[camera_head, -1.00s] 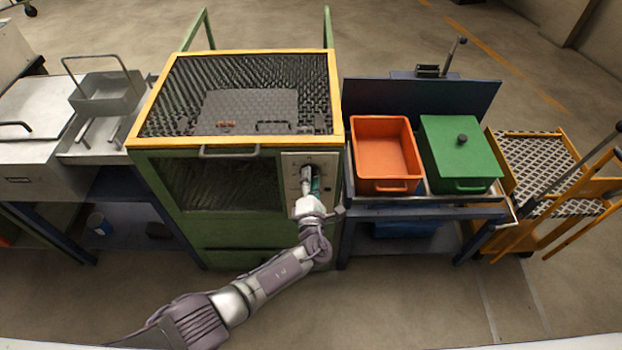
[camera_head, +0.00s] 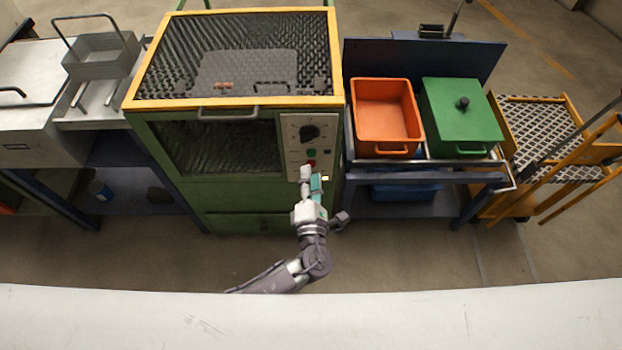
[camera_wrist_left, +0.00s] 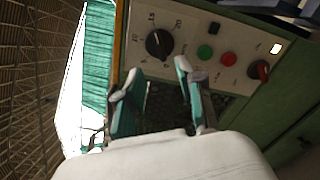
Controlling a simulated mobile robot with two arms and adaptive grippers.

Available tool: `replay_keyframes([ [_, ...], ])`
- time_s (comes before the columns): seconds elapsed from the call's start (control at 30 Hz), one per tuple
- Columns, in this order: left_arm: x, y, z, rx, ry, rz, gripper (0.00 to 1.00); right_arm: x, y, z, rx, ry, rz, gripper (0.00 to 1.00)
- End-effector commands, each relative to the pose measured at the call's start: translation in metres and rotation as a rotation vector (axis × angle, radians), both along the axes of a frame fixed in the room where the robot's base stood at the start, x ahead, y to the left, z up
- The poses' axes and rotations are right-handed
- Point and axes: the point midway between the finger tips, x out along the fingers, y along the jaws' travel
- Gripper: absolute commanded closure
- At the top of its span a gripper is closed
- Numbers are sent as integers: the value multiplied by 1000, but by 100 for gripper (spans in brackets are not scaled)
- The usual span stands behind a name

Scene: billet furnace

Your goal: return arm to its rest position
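My left gripper (camera_head: 311,180) is in front of the furnace's control panel (camera_head: 293,128), at the panel's lower end in the head view. In the left wrist view the gripper (camera_wrist_left: 159,72) has its two teal fingers with pale tips spread apart, with nothing between them. Beyond the fingertips are a black dial (camera_wrist_left: 159,43), a green button (camera_wrist_left: 205,52), a red button (camera_wrist_left: 228,58) and a red-and-black switch (camera_wrist_left: 259,70). The dial also shows clear of the hand in the head view (camera_head: 309,132). My right gripper is not in view.
The green furnace (camera_head: 230,190) with its yellow-edged mesh top stands ahead. A bench on the right holds an orange bin (camera_head: 385,105) and a green lidded box (camera_head: 460,115). A yellow cart (camera_head: 540,120) stands farther right. A metal basket (camera_head: 100,58) is at left.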

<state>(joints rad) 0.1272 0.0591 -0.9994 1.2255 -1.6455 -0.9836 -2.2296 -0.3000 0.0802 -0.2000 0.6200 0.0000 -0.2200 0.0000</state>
Motion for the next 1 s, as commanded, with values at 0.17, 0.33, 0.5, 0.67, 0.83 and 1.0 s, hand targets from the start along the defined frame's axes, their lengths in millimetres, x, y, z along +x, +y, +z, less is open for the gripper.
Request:
replay_keyframes([
  [0.17,-5,0,0,1,0,0,62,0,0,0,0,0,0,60],
  [0.33,-5,0,0,1,0,0,62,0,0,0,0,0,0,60],
  [0.5,-5,0,0,1,0,0,62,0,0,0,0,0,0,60],
  [0.67,-5,2,-3,-10,10,3,62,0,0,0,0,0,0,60],
  [0.83,-10,29,-56,-203,167,72,62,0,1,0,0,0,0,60],
  [1.0,-49,85,-160,-670,444,320,62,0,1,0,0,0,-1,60],
])
